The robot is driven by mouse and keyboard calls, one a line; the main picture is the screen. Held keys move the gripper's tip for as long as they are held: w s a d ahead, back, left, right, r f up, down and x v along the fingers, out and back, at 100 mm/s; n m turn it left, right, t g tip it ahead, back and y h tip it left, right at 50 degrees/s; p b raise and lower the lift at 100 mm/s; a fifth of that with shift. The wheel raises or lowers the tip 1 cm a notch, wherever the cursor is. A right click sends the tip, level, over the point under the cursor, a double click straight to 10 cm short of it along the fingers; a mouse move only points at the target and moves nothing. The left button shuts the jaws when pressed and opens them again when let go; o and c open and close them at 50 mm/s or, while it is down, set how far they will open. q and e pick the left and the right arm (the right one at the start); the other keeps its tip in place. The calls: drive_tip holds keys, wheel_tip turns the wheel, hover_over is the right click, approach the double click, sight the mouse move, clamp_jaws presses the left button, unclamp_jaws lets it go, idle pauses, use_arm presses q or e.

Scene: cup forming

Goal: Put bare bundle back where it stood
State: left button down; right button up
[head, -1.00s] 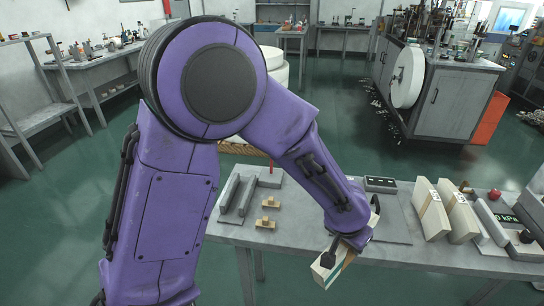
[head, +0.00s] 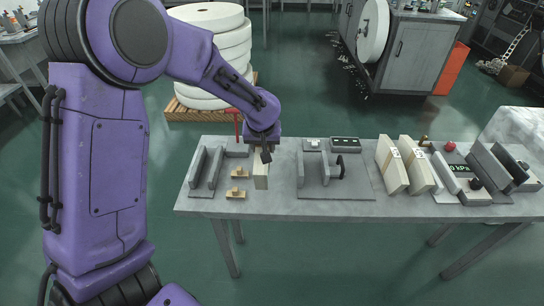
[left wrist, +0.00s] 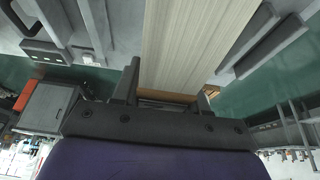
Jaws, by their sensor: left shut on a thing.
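My left gripper (head: 263,152) is shut on the bare bundle (head: 261,174), a pale block of stacked sheets with no band visible. In the head view the bundle hangs upright below the gripper at the left part of the grey table (head: 240,206), just right of two small wooden pieces. I cannot tell whether its lower end touches the table. In the left wrist view the pale layered bundle (left wrist: 190,40) runs away between the two dark fingers (left wrist: 167,92). My right gripper is not in view.
Small wooden pieces (head: 240,173) and grey upright plates (head: 198,166) lie left of the bundle. A grey fixture (head: 325,170) on a dark plate stands to its right. Two banded bundles (head: 391,168) stand farther right, beside a gauge reading 0 kPa (head: 460,168).

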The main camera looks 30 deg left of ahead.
use_arm(q)
drive_tip(key=w+f+p, duration=0.1)
drive_tip(key=w+f, duration=0.1)
drive_tip(key=f, duration=0.1)
drive_tip(key=w+a+f+p, duration=0.1)
drive_tip(key=w+f, duration=0.1)
drive_tip(key=f, duration=0.1)
drive_tip(key=w+f+p, duration=0.1)
drive_tip(key=w+f, duration=0.1)
drive_tip(key=f, duration=0.1)
drive_tip(key=shift+w+a+f, duration=0.3)
drive_tip(key=shift+w+a, duration=0.05)
drive_tip(key=shift+w, duration=0.05)
drive_tip(key=shift+f, duration=0.3)
drive_tip(key=c, duration=0.6)
unclamp_jaws()
drive_tip(key=b+v, duration=0.1)
drive_tip(key=v, duration=1.1)
drive_tip(key=shift+r+b, duration=0.25)
drive_tip(key=shift+b, duration=0.15)
